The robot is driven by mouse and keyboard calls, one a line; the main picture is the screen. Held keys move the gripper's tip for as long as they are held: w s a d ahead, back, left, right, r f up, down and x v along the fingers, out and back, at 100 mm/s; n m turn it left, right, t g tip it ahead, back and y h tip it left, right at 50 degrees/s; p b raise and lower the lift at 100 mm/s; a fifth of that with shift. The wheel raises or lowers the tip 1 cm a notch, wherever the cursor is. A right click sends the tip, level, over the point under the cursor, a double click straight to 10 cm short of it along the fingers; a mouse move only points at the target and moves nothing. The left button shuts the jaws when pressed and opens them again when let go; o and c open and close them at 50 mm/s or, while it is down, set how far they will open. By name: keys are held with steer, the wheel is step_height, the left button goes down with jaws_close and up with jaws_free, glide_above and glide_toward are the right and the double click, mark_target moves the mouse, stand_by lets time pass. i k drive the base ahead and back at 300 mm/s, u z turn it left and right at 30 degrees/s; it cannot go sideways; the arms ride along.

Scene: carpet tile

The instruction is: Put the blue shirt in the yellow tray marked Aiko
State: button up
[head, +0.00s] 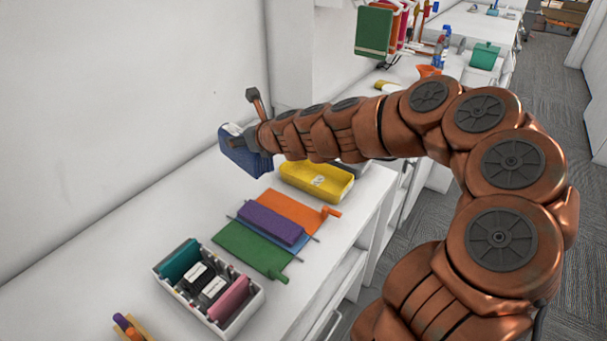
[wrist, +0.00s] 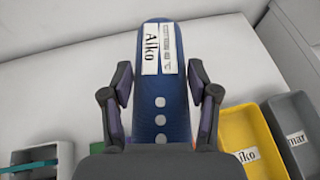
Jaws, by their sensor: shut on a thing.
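The blue shirt (wrist: 160,110) is a folded dark blue bundle with white dots and a label reading Aiko. My gripper (wrist: 160,75) is shut on it, one finger at each side, and holds it above the white counter. In the head view the shirt (head: 243,155) hangs at the end of my arm, left of the yellow tray (head: 318,183) and apart from it. In the wrist view the yellow tray (wrist: 248,128) is at lower right, its label partly cut off, showing "iko".
A dark grey tray (wrist: 298,130), label ending "mar", stands right beside the yellow one. Orange, purple and green flat items (head: 250,248) lie on the counter nearer me. A white box (head: 255,302) holds teal, black and pink things. The wall is close behind.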

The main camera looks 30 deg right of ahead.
mark_target(316, 183)
steer(key=u, duration=1.4)
steer(key=k, duration=0.5)
steer(key=z, duration=0.4)
